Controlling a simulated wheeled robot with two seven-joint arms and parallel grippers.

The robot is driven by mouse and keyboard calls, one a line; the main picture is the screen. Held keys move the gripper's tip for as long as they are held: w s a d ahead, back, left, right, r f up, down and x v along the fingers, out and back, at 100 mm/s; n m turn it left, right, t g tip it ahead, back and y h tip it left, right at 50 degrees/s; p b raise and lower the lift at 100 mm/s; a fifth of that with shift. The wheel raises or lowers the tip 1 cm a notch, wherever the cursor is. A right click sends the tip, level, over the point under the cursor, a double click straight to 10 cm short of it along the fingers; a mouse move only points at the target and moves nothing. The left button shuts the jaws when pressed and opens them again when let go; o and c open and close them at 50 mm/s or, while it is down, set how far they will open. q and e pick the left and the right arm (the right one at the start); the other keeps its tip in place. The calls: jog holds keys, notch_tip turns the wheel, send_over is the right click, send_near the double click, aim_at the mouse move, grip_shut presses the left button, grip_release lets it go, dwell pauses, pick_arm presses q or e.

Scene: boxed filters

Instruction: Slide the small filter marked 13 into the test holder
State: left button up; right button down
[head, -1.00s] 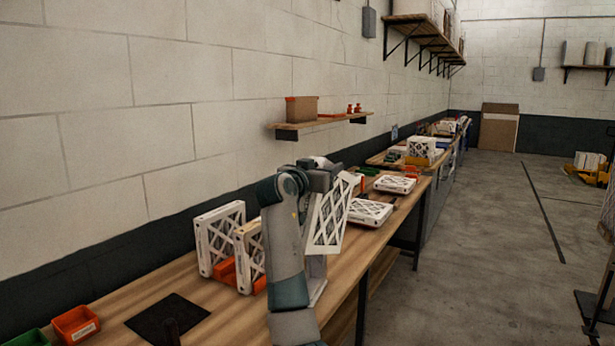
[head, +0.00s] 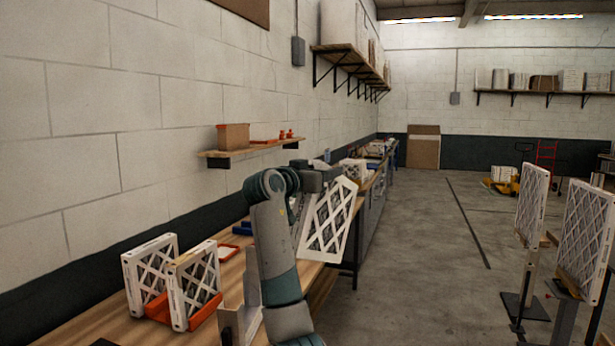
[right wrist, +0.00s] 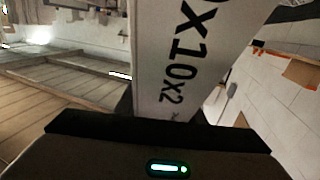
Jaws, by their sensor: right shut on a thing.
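My right gripper (head: 322,174) is shut on a white-framed filter with a lattice face (head: 328,222), held tilted above the bench. In the right wrist view the filter's white edge (right wrist: 185,60) rises from the jaws, with black print reading "x10x2" in part; no 13 can be read. Two filters stand upright in an orange rack (head: 158,308) on the bench at the left. Two more lattice filters, one farther (head: 531,202) and one nearer (head: 587,238), are upright on floor stands at the right. I cannot tell which thing is the test holder. My left gripper is out of view.
The wooden bench (head: 110,325) runs along the block wall, with more items at its far end. A small wall shelf (head: 247,150) holds a box above it. The concrete floor (head: 430,265) between the bench and the stands is clear.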

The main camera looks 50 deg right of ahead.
jog(key=s+a+f+n+t+y+b, duration=0.1)
jog(key=s+a+f+n+t, duration=0.1)
jog(key=a+f, duration=1.2)
jog(key=s+a+f+n+t+y+b, duration=0.1)
jog(key=s+a+f+t, duration=0.3)
jog(key=a+f, duration=1)
jog(key=s+a+f+n+t+y+b, duration=0.1)
jog(key=s+a+f+n+t+b, duration=0.2)
jog(key=a+f, duration=1.2)
jog(key=s+a, duration=0.3)
jog(key=a, duration=0.5)
jog(key=shift+a+y, duration=0.3)
jog(key=shift+y, duration=0.1)
jog(key=shift+w+d+t, duration=0.1)
jog(key=shift+t, duration=0.2)
